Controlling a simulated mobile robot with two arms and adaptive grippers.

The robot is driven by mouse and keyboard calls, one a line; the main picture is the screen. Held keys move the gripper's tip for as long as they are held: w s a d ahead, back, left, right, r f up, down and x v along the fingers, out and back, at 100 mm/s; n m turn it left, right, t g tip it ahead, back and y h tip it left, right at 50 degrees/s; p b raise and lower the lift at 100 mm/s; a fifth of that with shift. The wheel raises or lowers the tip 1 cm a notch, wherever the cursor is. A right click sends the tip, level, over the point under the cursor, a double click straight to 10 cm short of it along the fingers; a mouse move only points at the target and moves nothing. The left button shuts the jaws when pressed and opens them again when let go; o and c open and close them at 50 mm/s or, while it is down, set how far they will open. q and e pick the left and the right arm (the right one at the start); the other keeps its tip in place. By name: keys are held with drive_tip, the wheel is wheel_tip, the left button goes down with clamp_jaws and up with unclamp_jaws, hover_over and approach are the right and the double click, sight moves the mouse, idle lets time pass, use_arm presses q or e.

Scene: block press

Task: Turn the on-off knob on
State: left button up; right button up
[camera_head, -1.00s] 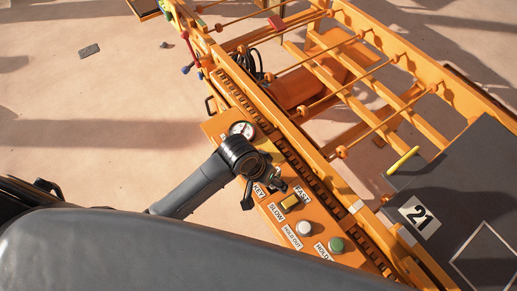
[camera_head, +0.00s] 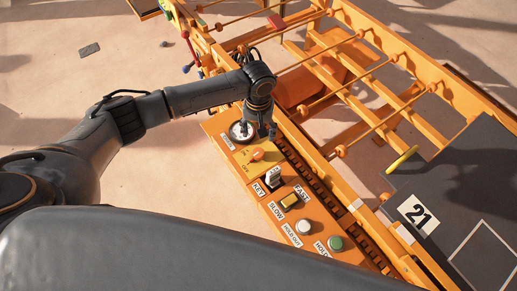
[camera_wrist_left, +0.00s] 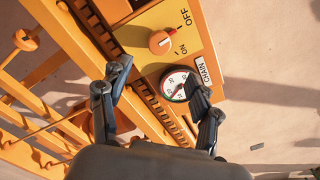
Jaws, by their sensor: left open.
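The on-off knob (camera_head: 257,154) is a small round orange and white knob on a yellow plate of the orange control panel. It shows larger in the left wrist view (camera_wrist_left: 160,42), with the words OFF and ON beside it. The white mark on the knob lies between the two words; I cannot tell its exact setting. My left gripper (camera_head: 263,132) is above the panel near the gauge, just behind the knob and apart from it. In the left wrist view its fingers (camera_wrist_left: 160,95) are spread and empty. My right gripper is not in view.
A round gauge (camera_head: 241,131) labelled CHAIN sits beside the knob. A key switch (camera_head: 273,177), a yellow FAST/SLOW switch (camera_head: 289,201), a white button (camera_head: 303,227) and a green button (camera_head: 336,243) follow along the panel. An orange rail frame (camera_head: 330,165) runs close behind.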

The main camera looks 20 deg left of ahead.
sight(258, 152)
use_arm(q)
wheel_tip(258, 152, down, 11)
drive_tip(key=shift+f, duration=0.1)
idle(0.3)
drive_tip(key=c, duration=1.2)
